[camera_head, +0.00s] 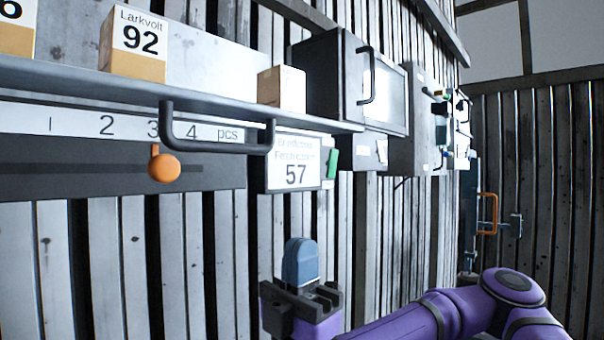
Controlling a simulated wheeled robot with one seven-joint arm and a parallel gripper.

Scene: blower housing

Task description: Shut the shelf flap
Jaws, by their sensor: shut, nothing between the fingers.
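The shelf flap (40,78) is a grey board at the upper left that stands out level from the wall. A dark bar handle (215,146) is fixed at its front edge and hangs just below it. Boxes rest on or behind the board; I cannot tell which. My gripper (301,250) is at the bottom centre, blue-grey fingertips pointing up, on a purple arm. It is shut and empty, below and to the right of the handle and apart from it.
A box marked 92 (137,42) and a plain box (282,88) stand at board level. Below are a slider with an orange knob (164,167) and a sign marked 57 (294,175). A dark cabinet (322,75) stands right of the board. Slatted wall fills the background.

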